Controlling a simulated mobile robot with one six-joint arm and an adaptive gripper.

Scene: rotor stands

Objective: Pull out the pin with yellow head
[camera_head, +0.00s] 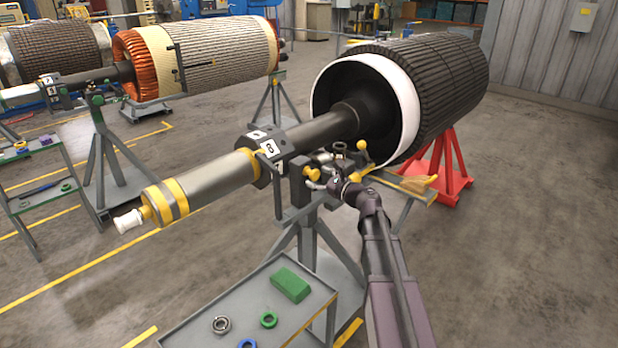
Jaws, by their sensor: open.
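A pin with a yellow head (312,174) sits at the right side of the rotor stand's dark clamp block (278,143), below the shaft. Its shank is hidden. My gripper (316,172) is open beside the clamp, with its fingers close around the yellow head. I cannot tell whether they touch it. A second yellow knob (361,146) shows just behind and to the right of my wrist; what it belongs to is unclear.
The rotor shaft (205,178) runs from lower left to the large dark rotor (430,95). A grey stand post (299,195) is close to my gripper. A small table (210,325) below holds a green block (291,284) and several rings. Open floor lies at right.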

